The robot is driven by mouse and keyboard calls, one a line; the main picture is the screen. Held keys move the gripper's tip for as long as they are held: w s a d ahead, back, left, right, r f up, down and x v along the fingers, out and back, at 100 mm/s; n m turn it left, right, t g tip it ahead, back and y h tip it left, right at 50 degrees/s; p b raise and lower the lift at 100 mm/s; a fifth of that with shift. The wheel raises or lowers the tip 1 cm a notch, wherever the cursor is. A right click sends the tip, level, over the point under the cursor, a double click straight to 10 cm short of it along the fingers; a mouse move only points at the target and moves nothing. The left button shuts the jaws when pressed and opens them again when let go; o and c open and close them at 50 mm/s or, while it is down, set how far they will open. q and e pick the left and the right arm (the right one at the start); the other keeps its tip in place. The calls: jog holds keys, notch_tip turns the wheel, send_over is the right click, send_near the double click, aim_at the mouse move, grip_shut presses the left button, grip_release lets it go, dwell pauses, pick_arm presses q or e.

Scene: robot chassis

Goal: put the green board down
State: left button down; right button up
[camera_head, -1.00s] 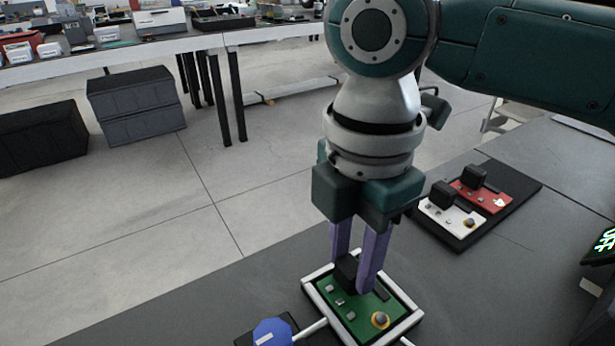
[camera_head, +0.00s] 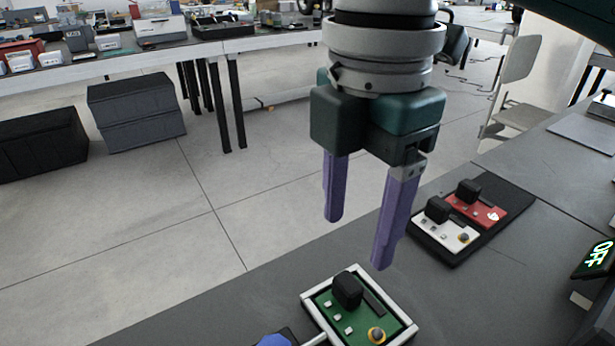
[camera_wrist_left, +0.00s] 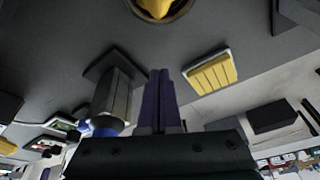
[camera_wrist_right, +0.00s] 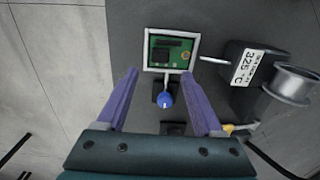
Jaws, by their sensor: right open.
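The green board (camera_head: 336,318) has a black block, small light parts and a yellow-ringed round part. It lies inside a white frame (camera_head: 405,322) at the front of the dark table. It also shows in the right wrist view (camera_wrist_right: 158,42). My right gripper (camera_head: 357,243) is above the board, with its purple fingers apart and nothing between them. It also shows in the right wrist view (camera_wrist_right: 160,75). My left gripper (camera_wrist_left: 160,72) shows only in the left wrist view, its purple fingers together with nothing seen between them.
A black tray (camera_head: 446,253) to the right holds a white board (camera_head: 440,222) and a red board (camera_head: 488,212). A blue knob (camera_wrist_right: 166,100) stands close to the frame. A display box (camera_wrist_right: 243,67) is beside it. The table between frame and tray is clear.

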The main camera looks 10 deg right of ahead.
pick_arm(q)
jog(key=shift+d+r, duration=0.1)
jog(key=shift+r, duration=0.35)
pick_arm(e)
notch_tip(320, 180, up, 4)
jog(key=shift+r, duration=0.1)
